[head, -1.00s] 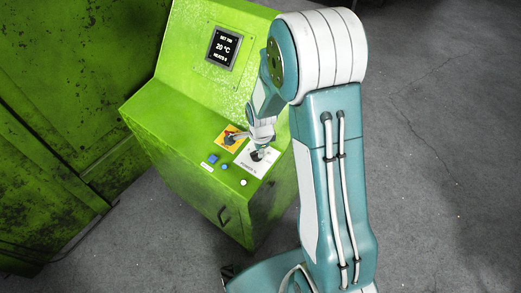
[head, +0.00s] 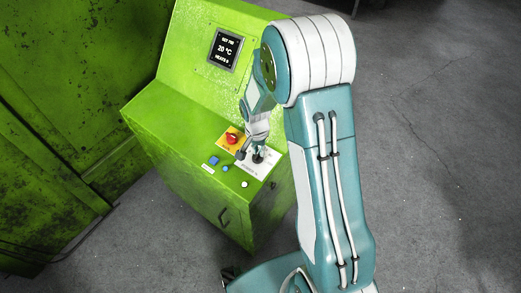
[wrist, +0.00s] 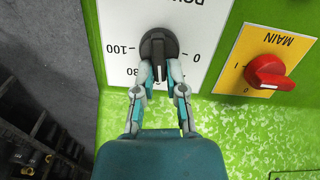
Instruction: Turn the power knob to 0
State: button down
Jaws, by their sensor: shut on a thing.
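The black power knob (wrist: 157,42) sits on a white plate (wrist: 112,72) with "0" on the right and "100" on the left in the wrist view. My gripper (wrist: 161,76) is shut on the knob's lower end, one finger on each side. In the head view my gripper (head: 258,148) reaches down onto the plate, and the knob (head: 258,158) is mostly hidden under it. I cannot tell exactly which mark the knob points at.
The red main switch (wrist: 267,72) on its yellow plate (wrist: 240,52) is beside the power plate. A blue button (head: 213,161) and a white button (head: 244,184) sit on the green console (head: 170,125). A screen (head: 225,49) reads 20 °C.

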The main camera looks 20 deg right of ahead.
jog(key=n, duration=0.3)
jog(key=shift+a+f+n, duration=0.2)
jog(key=shift+a+n, duration=0.1)
jog(key=shift+a, duration=0.05)
jog(key=n, duration=0.1)
jog(key=n+h, duration=0.1)
jog(key=n, duration=0.1)
jog(key=shift+a+n, duration=0.2)
jog(key=shift+n, duration=0.1)
jog(key=n, duration=0.3)
jog(key=shift+s+a+f+n, duration=0.1)
jog(key=shift+a+n, duration=0.05)
jog(key=shift+n, duration=0.15)
jog(key=shift+a+n+h, duration=0.1)
jog(key=shift+n+h, duration=0.2)
jog(key=shift+n, duration=1.2)
